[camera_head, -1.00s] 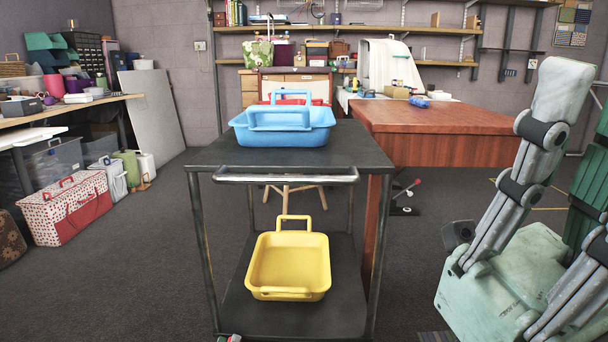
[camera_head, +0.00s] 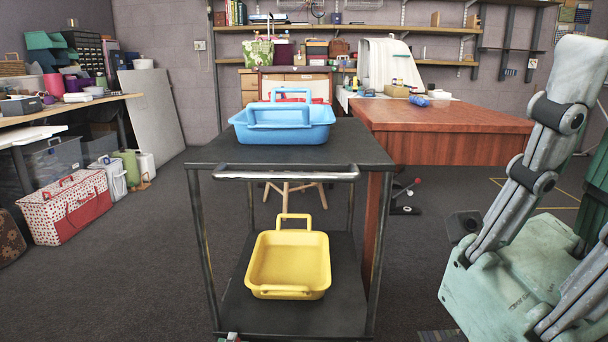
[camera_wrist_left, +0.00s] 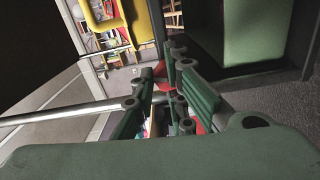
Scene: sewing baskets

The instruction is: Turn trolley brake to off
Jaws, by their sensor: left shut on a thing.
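The dark trolley (camera_head: 340,157) stands in front of me, with a metal push bar (camera_head: 285,175) across its near side. My left gripper's green fingers show in the left wrist view (camera_wrist_left: 160,98), low by the trolley, closed on a small red part (camera_wrist_left: 161,70) that looks like the brake lever. The fingers hide most of it, so its position cannot be read. In the head view only a scrap of green and red shows at the bottom edge. My right gripper (camera_head: 575,150) is large at the right, fingers up, partly cut off by the frame; its opening is unclear.
A blue basket (camera_head: 285,133) stands on the trolley top and a yellow basket (camera_head: 290,268) on its lower shelf. A wooden table (camera_head: 440,122) is behind to the right. A red spotted box (camera_head: 65,212) stands at the left. Floor between it and the trolley is clear.

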